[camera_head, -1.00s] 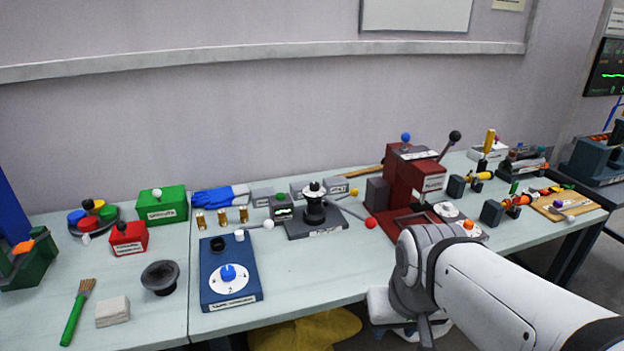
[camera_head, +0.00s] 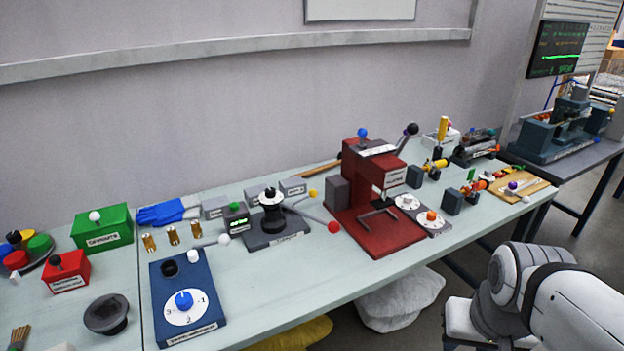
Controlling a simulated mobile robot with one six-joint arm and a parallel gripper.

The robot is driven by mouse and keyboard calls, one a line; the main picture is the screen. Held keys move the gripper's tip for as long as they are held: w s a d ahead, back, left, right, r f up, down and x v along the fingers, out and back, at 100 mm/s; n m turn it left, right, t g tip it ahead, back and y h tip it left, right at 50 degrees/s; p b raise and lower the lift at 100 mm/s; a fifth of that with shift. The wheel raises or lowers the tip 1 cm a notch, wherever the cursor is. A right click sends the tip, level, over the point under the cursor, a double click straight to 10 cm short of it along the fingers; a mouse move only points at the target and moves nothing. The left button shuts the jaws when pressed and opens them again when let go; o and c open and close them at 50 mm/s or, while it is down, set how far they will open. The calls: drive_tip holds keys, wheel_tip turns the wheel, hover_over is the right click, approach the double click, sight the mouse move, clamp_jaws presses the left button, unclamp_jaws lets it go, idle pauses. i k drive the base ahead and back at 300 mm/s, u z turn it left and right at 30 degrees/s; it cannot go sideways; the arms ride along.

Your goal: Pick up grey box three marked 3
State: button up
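The middle box is partly hidden by the device. My white arm fills the lower right corner, well away from the boxes, in front of the table. My gripper does not show in the view.
Blue gloves (camera_head: 168,212) lie left. A blue dial box (camera_head: 187,300) sits in front.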

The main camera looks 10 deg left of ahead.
sight(294, 186)
drive_tip(key=z, duration=0.2)
drive_tip(key=k, duration=1.4)
drive_tip(key=u, duration=1)
drive_tip(key=i, duration=1.05)
drive_tip(key=u, duration=0.05)
